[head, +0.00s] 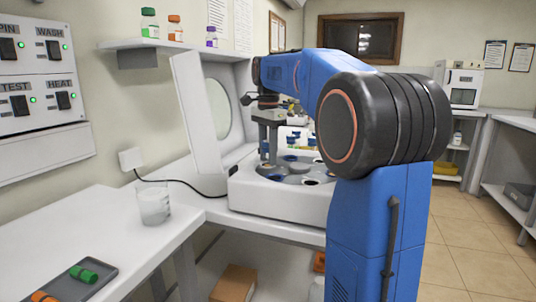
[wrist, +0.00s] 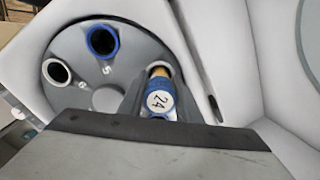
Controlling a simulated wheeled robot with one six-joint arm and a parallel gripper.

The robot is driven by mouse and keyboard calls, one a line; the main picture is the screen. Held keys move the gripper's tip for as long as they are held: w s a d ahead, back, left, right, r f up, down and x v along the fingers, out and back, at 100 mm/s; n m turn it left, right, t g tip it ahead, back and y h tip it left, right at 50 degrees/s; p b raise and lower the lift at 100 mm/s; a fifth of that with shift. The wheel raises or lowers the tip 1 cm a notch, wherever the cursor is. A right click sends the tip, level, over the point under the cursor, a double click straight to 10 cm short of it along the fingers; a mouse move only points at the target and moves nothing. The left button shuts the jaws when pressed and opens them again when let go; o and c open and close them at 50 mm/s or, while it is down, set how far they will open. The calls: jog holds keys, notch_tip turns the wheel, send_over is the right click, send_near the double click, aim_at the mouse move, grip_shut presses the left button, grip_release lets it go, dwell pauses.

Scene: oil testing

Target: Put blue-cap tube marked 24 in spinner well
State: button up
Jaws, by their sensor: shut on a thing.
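The blue-cap tube marked 24 (wrist: 160,102) is held between the fingers of my gripper (wrist: 162,90) in the wrist view, its numbered cap facing the camera. Part of its amber body shows past the cap. The tube is over the grey spinner rotor (wrist: 105,98); I cannot tell whether its lower end is inside a well. A blue-ringed well (wrist: 103,41) by the mark 5 and a white-ringed well (wrist: 57,72) by the mark 6 look empty. In the head view my gripper (head: 269,160) points down over the white spinner (head: 275,200); the tube is not clear there.
The spinner's lid (head: 197,115) stands open on the left. A shelf (head: 150,44) with several bottles hangs behind.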

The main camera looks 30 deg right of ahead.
jog(key=shift+f, duration=0.1)
jog(key=o, duration=0.9)
notch_tip(320, 180, up, 12)
jog(key=shift+r, duration=0.15)
dwell(0.5)
